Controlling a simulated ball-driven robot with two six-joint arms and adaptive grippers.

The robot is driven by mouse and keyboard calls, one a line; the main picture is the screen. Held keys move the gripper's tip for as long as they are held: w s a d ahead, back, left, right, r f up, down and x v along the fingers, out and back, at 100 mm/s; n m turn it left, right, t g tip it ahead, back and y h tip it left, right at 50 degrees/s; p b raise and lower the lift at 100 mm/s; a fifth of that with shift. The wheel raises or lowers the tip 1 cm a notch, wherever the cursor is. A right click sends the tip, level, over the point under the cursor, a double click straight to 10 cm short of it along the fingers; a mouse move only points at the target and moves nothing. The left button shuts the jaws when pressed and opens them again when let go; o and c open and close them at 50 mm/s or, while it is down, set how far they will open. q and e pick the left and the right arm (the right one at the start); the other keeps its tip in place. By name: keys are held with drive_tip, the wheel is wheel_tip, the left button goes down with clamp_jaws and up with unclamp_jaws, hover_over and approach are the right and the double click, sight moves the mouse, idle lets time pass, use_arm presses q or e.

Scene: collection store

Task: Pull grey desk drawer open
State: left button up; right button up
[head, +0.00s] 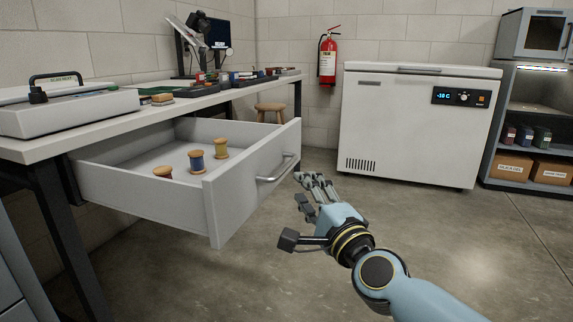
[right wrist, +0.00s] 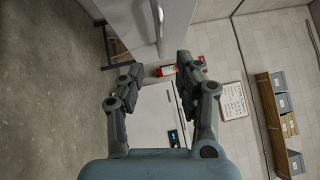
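The grey desk drawer (head: 250,185) stands pulled out from under the desk (head: 150,120), its inside showing. Its bar handle (head: 277,170) is on the front face. In the head view my right gripper (head: 309,188) is just right of the handle, seemingly apart from it. In the right wrist view its two fingers (right wrist: 157,78) are spread with nothing between them. The handle (right wrist: 159,28) shows there at the top, beyond the fingertips. My left gripper is in neither view.
Several thread spools (head: 196,161) stand in the drawer. A grey case (head: 65,110) and small items lie on the desk. A stool (head: 271,112), a fire extinguisher (head: 328,60) and a white freezer (head: 415,125) are behind. The floor right of the drawer is clear.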

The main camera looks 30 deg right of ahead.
sight(286, 168)
drive_tip(key=w, duration=0.3)
drive_tip(key=w+r, duration=0.1)
drive_tip(key=w, duration=0.2)
drive_tip(key=w+d, duration=0.1)
drive_tip(key=w, duration=0.2)
drive_tip(key=shift+w+d+r, duration=0.1)
drive_tip(key=shift+w+r, duration=0.05)
drive_tip(key=shift+w, duration=0.05)
clamp_jaws()
